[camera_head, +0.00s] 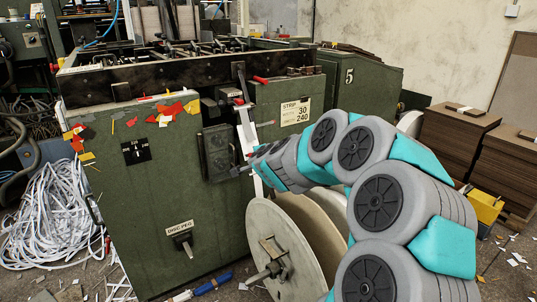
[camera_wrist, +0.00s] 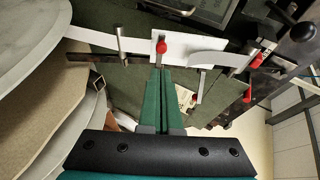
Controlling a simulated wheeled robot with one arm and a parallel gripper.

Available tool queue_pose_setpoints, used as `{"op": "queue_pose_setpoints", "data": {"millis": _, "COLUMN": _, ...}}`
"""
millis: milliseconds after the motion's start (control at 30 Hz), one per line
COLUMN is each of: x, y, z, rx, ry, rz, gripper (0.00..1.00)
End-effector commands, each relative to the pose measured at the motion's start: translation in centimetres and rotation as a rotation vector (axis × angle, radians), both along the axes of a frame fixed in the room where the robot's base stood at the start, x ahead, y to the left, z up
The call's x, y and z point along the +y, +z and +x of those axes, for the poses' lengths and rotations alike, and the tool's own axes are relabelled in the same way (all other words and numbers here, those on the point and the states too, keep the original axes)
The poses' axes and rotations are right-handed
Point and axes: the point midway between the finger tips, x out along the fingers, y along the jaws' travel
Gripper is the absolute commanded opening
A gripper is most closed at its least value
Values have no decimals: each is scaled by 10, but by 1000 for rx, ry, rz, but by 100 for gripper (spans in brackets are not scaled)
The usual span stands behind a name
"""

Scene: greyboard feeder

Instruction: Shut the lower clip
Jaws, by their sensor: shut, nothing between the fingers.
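A red-tipped lever (camera_wrist: 161,47), which looks like the lower clip, is at the white strip guide in the wrist view. Its short stem lies over the white plate (camera_wrist: 188,42); I cannot tell whether the clip is open or shut. My gripper (camera_wrist: 161,71) has its two green fingers together and empty, with the tips just below the red knob. I cannot tell whether they touch it. In the head view my gripper (camera_head: 242,170) is at the machine's front, beside the lower part of the white strip (camera_head: 247,130). Other red-tipped levers (camera_wrist: 256,60) are farther right in the wrist view.
The green machine cabinet (camera_head: 165,210) stands straight ahead. A large pale reel (camera_head: 262,235) stands below my arm. Metal posts (camera_wrist: 122,45) flank the strip. White strip waste (camera_head: 60,230) lies at left, and board stacks (camera_head: 455,140) stand at right.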

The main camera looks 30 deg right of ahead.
Motion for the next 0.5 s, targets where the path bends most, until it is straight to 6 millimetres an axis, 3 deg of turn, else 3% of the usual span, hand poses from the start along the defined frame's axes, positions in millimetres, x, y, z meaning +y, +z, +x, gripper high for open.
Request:
{"op": "queue_pose_setpoints", "data": {"millis": 233, "x": 43, "y": -9, "z": 16, "rx": 0, "ry": 5, "rz": 0, "gripper": 0}}
{"op": "queue_pose_setpoints", "data": {"millis": 500, "x": 59, "y": -12, "z": 22, "rx": -3, "ry": 0, "rz": -1, "gripper": 0}}
